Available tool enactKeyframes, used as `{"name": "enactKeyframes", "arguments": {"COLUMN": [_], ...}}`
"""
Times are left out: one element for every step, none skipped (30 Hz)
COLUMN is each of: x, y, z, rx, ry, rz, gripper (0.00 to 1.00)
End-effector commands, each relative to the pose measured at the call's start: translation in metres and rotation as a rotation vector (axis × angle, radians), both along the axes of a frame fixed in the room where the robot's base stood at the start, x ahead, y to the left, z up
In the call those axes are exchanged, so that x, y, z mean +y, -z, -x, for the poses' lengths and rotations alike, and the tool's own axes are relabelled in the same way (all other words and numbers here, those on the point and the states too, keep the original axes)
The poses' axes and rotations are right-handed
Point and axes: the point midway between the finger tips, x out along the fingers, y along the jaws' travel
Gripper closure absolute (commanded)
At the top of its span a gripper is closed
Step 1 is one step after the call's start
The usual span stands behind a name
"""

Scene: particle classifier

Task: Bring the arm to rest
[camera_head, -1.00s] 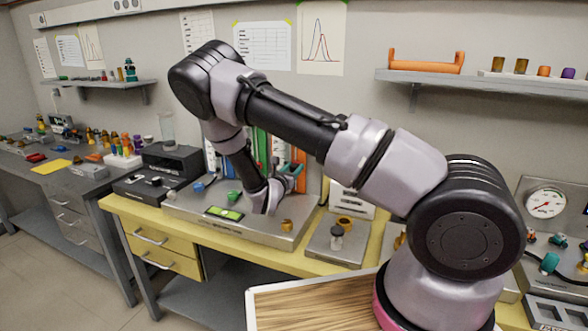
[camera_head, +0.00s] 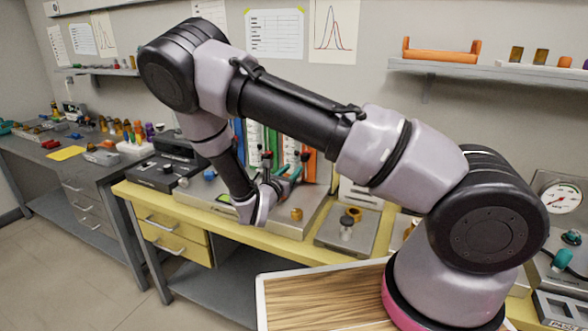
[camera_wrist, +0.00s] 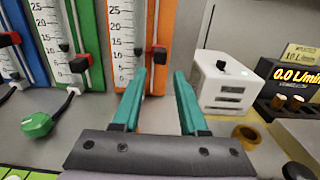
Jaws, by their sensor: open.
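My gripper (camera_wrist: 160,98) shows in the wrist view as two teal fingers held apart with nothing between them. An orange flowmeter column (camera_wrist: 126,45) and a green one (camera_wrist: 68,45) stand beyond the fingers, with a gap visible below them. In the head view my gripper (camera_head: 287,177) is small and partly hidden by my wrist, over the grey device base on the yellow bench. My arm is bent, with its elbow high at the upper left and its forearm hanging down towards the bench.
A white box (camera_wrist: 224,82) and a black display unit (camera_wrist: 290,82) reading 0.0 L/min stand right of the fingers. A green knob (camera_wrist: 37,125) is at the left. A wall shelf (camera_head: 490,72) is at the right. Floor is open at the lower left.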

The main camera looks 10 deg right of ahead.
Motion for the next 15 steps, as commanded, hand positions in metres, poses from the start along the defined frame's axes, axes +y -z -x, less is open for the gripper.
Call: {"name": "enactKeyframes", "arguments": {"x": [0.000,0.000,0.000,0.000,0.000,-0.002,-0.003,-0.006,-0.012,-0.018,-0.025,-0.036,-0.045,-0.055,-0.068], "y": [0.000,0.000,0.000,0.000,0.000,-0.001,-0.003,-0.006,-0.011,-0.016,-0.022,-0.031,-0.038,-0.046,-0.057], "z": [0.000,0.000,0.000,0.000,0.000,0.000,0.000,0.000,0.001,0.002,0.003,0.007,0.010,0.014,0.019], "rx": [0.000,0.000,0.000,0.000,-0.001,-0.002,-0.003,-0.007,-0.013,-0.019,-0.028,-0.040,-0.050,-0.061,-0.079], "ry": [0.000,0.000,0.000,0.000,0.001,0.006,0.016,0.030,0.057,0.086,0.121,0.177,0.224,0.274,0.344], "rz": [0.000,0.000,0.000,0.000,-0.001,-0.006,-0.014,-0.027,-0.052,-0.076,-0.106,-0.155,-0.197,-0.243,-0.308], "gripper": [0.57,0.57,0.57,0.57,0.57,0.57,0.57,0.57,0.57,0.57,0.57,0.57,0.57,0.57,0.57]}}
